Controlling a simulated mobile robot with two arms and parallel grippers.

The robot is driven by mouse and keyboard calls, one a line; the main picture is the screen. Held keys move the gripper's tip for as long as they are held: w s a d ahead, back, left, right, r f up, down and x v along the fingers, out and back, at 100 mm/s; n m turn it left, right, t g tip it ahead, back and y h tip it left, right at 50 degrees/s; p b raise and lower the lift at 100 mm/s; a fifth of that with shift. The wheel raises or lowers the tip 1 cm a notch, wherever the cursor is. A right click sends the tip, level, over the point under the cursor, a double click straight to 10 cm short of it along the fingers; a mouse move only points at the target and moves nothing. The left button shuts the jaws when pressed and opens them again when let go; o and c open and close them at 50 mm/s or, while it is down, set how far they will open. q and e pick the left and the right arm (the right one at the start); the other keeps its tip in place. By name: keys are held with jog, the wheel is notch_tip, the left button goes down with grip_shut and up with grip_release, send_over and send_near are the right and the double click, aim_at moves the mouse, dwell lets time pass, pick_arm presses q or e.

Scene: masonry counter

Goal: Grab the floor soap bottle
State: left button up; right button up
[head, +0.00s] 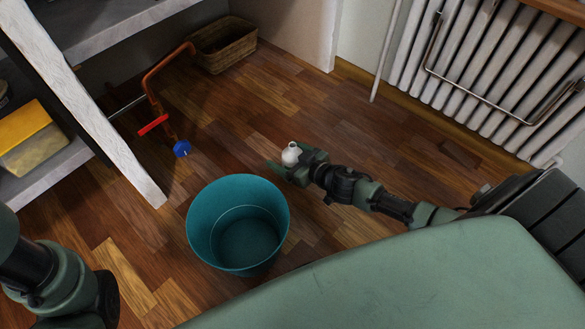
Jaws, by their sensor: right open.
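The soap bottle (291,153) is small and white and is on the wooden floor in the middle of the head view. My right gripper (290,165) is open at the bottle, with its fingers around or just beside it. Its lower part is hidden by the gripper, and I cannot tell whether the fingers touch it. Part of my left arm shows at the lower left, but its gripper is not in view.
A teal bucket (203,222) stands on the floor just left of and nearer than the bottle. Red pipes with a blue valve knob (182,149) are at the left. A wicker basket (226,50) is at the back, and a white radiator (480,65) is at the right.

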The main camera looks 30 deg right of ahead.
jog(key=shift+w, duration=0.1)
jog(key=shift+c, duration=0.3)
grip_shut()
jog(key=shift+r, duration=0.15)
